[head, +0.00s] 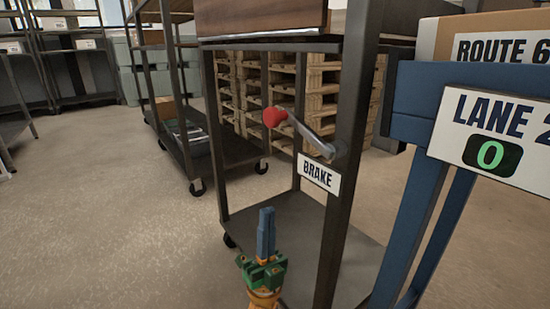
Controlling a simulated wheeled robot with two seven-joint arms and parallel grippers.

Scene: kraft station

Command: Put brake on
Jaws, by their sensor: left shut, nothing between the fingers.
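The brake lever (308,132) is a grey metal bar with a red knob (274,117) at its upper left end. It pivots on the dark post of a wheeled cart (346,180) and slants up to the left from the pivot. A white label reading BRAKE (319,176) is on the post just below it. My left gripper (266,222) is at the bottom middle, pointing up, below the red knob and apart from it. Its blue fingers are together and hold nothing. My right gripper is not in this view.
A blue stand (412,200) with a LANE sign (490,135) and a cardboard box (480,40) is close on the right. Stacked wooden pallets (326,88) and another cart (232,150) stand behind. The floor on the left is clear.

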